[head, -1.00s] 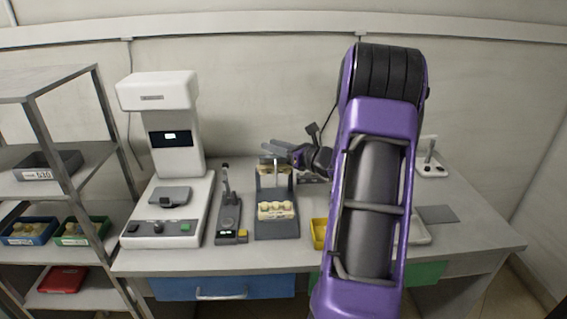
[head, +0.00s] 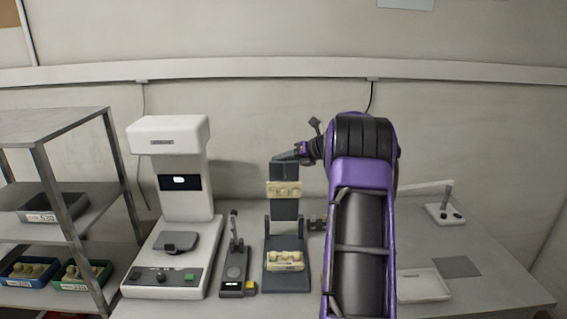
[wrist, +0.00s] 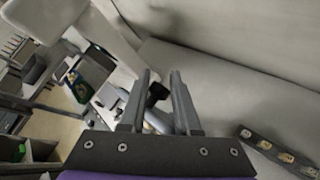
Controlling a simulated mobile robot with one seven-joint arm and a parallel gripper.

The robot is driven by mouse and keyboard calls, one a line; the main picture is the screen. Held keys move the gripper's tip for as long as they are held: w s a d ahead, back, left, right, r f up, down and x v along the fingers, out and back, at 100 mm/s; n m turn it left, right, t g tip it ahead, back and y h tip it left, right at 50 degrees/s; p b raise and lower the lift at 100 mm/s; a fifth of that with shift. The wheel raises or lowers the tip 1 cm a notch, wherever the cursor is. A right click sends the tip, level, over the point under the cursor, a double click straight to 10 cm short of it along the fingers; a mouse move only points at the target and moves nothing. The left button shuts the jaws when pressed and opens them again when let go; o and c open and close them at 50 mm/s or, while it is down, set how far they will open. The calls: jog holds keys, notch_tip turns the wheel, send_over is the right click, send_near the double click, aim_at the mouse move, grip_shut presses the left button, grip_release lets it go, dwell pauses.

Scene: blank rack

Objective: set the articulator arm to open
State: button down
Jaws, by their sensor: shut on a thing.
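The articulator has a dark grey base (head: 287,285) on the bench with a cream lower cast (head: 285,261) on it. Its arm (head: 285,210) stands raised, near upright, well clear of the lower cast. A cream upper cast (head: 284,189) on the arm faces the head camera. My gripper (head: 284,158) is at the top end of the arm, shut on it. In the wrist view the two gripper fingers (wrist: 157,95) show with a narrow gap, and the exact contact is hard to make out.
A white machine (head: 172,240) and a small grey device (head: 237,275) stand left of the articulator. A metal shelf (head: 60,140) with bins is further left. A white tray (head: 424,287), a grey mat (head: 457,266) and a white lever unit (head: 444,212) are on the right.

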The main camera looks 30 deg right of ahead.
jog(key=shift+w+d+f+g, duration=0.35)
jog(key=shift+d+f, duration=0.15)
jog(key=shift+f, duration=0.2)
jog(key=c, duration=0.6)
grip_release()
jog(key=shift+c, duration=0.2)
jog(key=shift+w, duration=0.1)
jog(key=shift+r, duration=0.25)
jog(key=v, duration=1.7)
jog(key=shift+s, duration=0.2)
jog(key=shift+d, duration=0.1)
